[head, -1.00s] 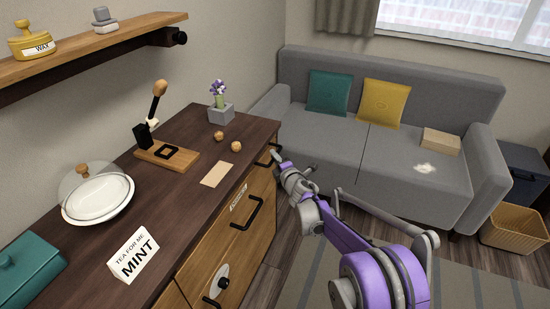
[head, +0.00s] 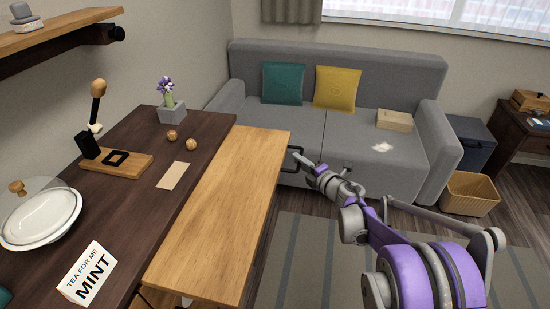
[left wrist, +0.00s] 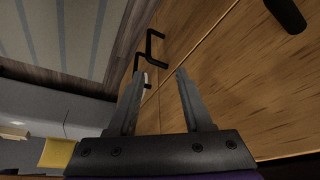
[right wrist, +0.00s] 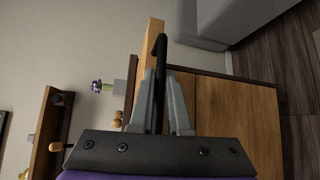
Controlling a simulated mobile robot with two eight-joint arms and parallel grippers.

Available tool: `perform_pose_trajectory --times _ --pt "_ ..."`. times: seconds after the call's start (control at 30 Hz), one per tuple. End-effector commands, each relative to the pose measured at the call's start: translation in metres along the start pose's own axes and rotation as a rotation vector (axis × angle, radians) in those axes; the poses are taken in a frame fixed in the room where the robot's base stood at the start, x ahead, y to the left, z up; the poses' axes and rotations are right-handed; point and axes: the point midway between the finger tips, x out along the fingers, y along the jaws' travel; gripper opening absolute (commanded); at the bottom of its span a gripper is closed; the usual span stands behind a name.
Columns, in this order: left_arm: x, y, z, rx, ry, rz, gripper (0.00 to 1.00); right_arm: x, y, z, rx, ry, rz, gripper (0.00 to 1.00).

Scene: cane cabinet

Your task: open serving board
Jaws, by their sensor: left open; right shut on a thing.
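The serving board (head: 225,205) is a light wooden slab standing out from the cabinet just under its dark top. Its black handle (head: 290,170) is on the outer edge near the far end. My right gripper (head: 303,162) is at this handle. In the right wrist view my right gripper (right wrist: 165,80) is shut on the handle (right wrist: 161,50), with the board's edge (right wrist: 150,40) beside it. My left gripper (left wrist: 160,75) is open and empty before the wooden cabinet fronts (left wrist: 225,85). The left gripper is outside the head view.
On the dark cabinet top (head: 120,205) stand a MINT sign (head: 88,272), a white dish (head: 42,218), a wooden stand (head: 115,163) and a flower pot (head: 172,112). A grey sofa (head: 290,185) is beyond. Striped rug (head: 330,260) floor is free at right.

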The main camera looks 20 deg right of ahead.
Motion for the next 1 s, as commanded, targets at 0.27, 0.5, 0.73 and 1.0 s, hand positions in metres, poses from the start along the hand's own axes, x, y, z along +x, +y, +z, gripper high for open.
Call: perform_pose_trajectory --times 0.27,0.5,0.73,1.0 --pt "-0.002 0.0 -0.001 0.0 0.001 0.0 0.5 -0.03 -0.008 0.03 -0.001 -0.001 0.0 0.0" --pt "-0.002 0.0 -0.001 0.0 0.001 0.0 0.5 -0.036 -0.01 0.036 0.0 0.0 0.0 0.0" --pt "-0.002 0.0 -0.001 0.0 0.001 0.0 0.5 -0.036 -0.011 0.037 -0.001 -0.002 -0.001 0.0" --pt "-0.002 0.0 -0.001 0.0 0.001 0.0 0.5 -0.036 -0.01 0.036 -0.001 -0.001 0.0 0.45"
